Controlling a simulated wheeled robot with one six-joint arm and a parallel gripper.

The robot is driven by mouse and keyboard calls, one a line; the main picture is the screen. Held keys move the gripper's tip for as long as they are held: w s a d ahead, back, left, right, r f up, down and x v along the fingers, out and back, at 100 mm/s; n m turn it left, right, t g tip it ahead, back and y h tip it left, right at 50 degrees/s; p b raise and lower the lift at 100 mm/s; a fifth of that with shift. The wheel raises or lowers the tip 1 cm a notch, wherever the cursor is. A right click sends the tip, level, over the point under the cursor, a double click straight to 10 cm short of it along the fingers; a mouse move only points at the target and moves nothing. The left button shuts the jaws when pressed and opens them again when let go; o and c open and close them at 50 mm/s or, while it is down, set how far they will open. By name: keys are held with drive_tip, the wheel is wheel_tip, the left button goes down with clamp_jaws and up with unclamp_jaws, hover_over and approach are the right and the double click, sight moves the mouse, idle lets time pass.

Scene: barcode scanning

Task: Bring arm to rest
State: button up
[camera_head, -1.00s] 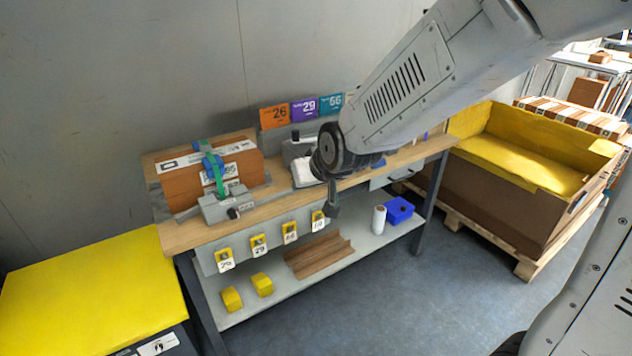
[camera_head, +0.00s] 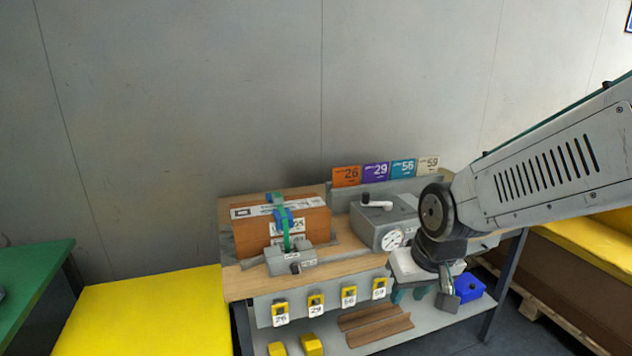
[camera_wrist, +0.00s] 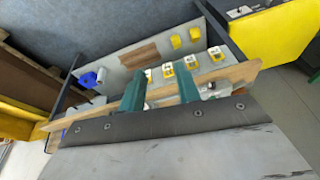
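My arm reaches in from the right in the head view, with its wrist beside the right part of the workbench (camera_head: 352,264). My gripper (camera_head: 407,295) hangs low in front of the bench, its two teal fingers partly visible. In the wrist view my gripper (camera_wrist: 161,82) has its green fingers well apart with nothing held between them. A brown box (camera_head: 255,232) with white labels lies on the bench, apart from the gripper. A grey clamp-like device (camera_head: 291,259) with a green strap stands at its front.
A grey machine (camera_head: 378,222) with a dial stands on the bench near my wrist. Coloured number cards (camera_head: 376,173) line the back. Yellow tags hang on the front edge. A blue box (camera_head: 468,287) is on the lower shelf. A yellow-topped surface (camera_head: 145,310) is left; a yellow-lined crate is right.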

drive_tip(key=s+d+r+g, duration=0.1)
drive_tip(key=s+d+r, duration=0.2)
drive_tip(key=s, duration=0.6)
drive_tip(key=s+d+r+m+g+h, duration=0.1)
drive_tip(key=s+d+r, duration=0.3)
drive_tip(key=s, duration=0.5)
drive_tip(key=shift+s+d+r+m, duration=0.25)
drive_tip(key=shift+d+r+m, duration=0.05)
drive_tip(key=shift+r, duration=0.55)
